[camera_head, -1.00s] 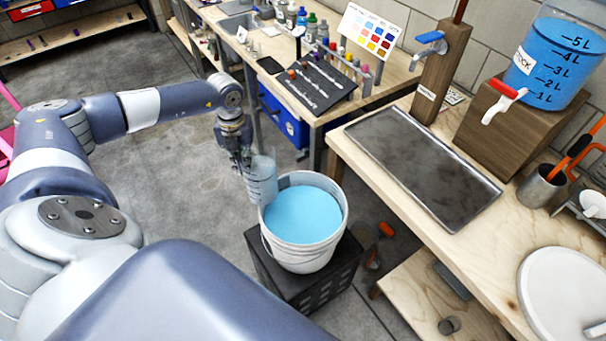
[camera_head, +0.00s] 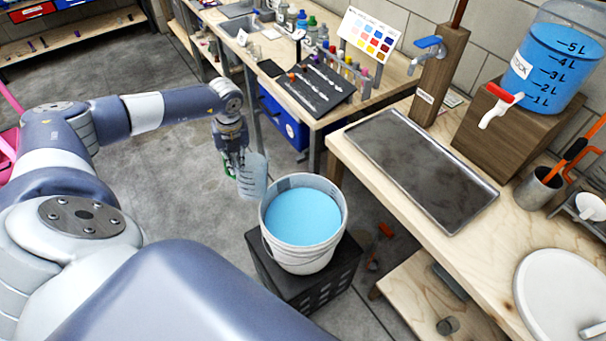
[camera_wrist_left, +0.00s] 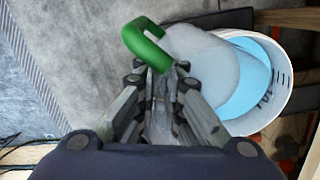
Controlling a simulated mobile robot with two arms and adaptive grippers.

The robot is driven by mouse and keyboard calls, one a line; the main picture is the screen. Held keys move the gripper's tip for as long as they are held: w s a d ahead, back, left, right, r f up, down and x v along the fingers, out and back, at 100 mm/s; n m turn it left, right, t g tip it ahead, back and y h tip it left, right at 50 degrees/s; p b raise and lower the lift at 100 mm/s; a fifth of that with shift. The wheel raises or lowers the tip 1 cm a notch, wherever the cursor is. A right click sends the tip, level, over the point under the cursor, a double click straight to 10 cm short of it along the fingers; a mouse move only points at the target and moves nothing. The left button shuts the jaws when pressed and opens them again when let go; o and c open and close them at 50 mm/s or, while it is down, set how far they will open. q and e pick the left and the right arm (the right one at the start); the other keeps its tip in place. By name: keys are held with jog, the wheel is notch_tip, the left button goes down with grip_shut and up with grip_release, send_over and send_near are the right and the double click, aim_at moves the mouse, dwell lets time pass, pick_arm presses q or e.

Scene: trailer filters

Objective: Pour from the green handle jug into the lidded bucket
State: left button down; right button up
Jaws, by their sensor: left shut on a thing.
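The clear jug (camera_head: 253,178) with a green handle (camera_head: 229,166) hangs in my left gripper (camera_head: 238,160), which is shut on the handle. The jug is near upright, just left of the white bucket (camera_head: 302,257) and a little above its rim. It looks pale; I cannot tell whether liquid is left in it. The bucket is open and holds light blue liquid. In the left wrist view, the green handle (camera_wrist_left: 150,38) lies at the fingertips, and the jug (camera_wrist_left: 200,55) covers part of the bucket (camera_wrist_left: 284,75). My right gripper is out of view.
The bucket stands on a black crate (camera_head: 300,290). A wooden bench (camera_head: 400,225) on the right carries a metal tray (camera_head: 425,170), a stock container of blue liquid (camera_head: 553,60) and a white round disc (camera_head: 565,290). Bare floor lies left of the bucket.

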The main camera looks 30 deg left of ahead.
aim_at(261, 169)
pick_arm(q)
jog(key=d+y, duration=0.1)
jog(key=w+d+y+p, duration=0.1)
jog(key=y, duration=0.1)
jog(key=d+g+y+p, duration=0.1)
jog(key=d, duration=0.1)
jog(key=shift+w+d+r+y, duration=0.1)
jog(key=shift+w+r+y, duration=0.1)
jog(key=shift+r+y, duration=0.15)
jog(key=shift+d, duration=0.1)
jog(key=shift+w+d+g+y, duration=0.25)
jog(key=shift+d+g+y, duration=0.05)
jog(key=shift+d+y, duration=0.35)
dwell(0.4)
jog(key=shift+f+y+b, duration=0.3)
jog(key=shift+b, duration=0.05)
jog(key=shift+d+f, duration=0.15)
jog(key=shift+d, duration=0.1)
jog(key=shift+d+f+y+b, duration=0.15)
jog(key=shift+f+y+b, duration=0.2)
jog(key=shift+y+b, duration=0.25)
jog(key=shift+w+d+f, duration=0.1)
jog(key=shift+d, duration=0.05)
